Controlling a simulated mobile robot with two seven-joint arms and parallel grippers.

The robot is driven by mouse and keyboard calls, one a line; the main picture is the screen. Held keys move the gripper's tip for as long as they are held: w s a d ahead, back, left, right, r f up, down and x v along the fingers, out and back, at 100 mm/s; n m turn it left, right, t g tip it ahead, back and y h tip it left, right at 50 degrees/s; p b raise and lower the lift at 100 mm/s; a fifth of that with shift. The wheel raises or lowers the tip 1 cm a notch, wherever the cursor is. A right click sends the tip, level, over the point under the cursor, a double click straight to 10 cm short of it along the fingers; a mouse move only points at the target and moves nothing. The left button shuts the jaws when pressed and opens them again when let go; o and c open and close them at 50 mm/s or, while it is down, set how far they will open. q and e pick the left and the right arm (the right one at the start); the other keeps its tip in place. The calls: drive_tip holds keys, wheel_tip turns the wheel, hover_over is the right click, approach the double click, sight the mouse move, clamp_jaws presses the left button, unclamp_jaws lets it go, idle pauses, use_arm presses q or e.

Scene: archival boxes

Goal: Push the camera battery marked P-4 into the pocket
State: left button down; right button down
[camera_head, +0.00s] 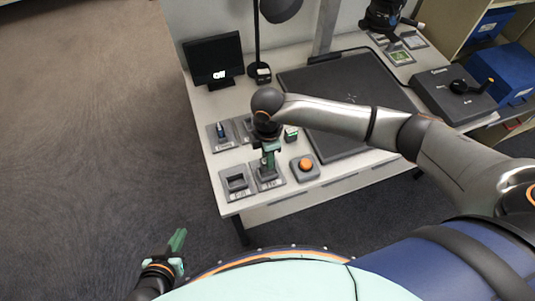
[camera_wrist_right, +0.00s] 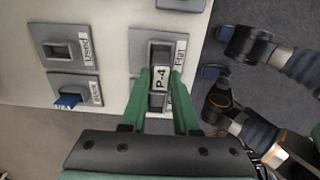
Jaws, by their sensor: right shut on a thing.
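The dark battery marked P-4 (camera_wrist_right: 161,79) is between the green fingers of my right gripper (camera_wrist_right: 160,76) in the wrist view. It lies over a grey pocket block (camera_wrist_right: 138,39) whose label seems to read "Flat". I cannot tell how deep the battery sits in the pocket. In the head view my right gripper (camera_head: 268,158) points down at the front pocket block (camera_head: 274,184), and the fingers hide most of the battery. My left gripper (camera_head: 177,242) is away from the desk, low at the left, and its finger gap is unclear.
An empty pocket block (camera_head: 237,184) stands beside it. A block with a blue battery (camera_head: 221,130) is behind. An orange button (camera_head: 305,164) sits to the right, with a small green item (camera_head: 291,132) behind it. A dark mat (camera_head: 350,85) covers the desk's middle.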

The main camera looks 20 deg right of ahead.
drive_tip(key=shift+f+b, duration=0.8)
drive_tip(key=shift+f, duration=0.5)
idle(0.7)
drive_tip(key=c, duration=0.6)
unclamp_jaws()
drive_tip(key=shift+r, duration=0.15)
drive_tip(key=shift+r+p, duration=2.85)
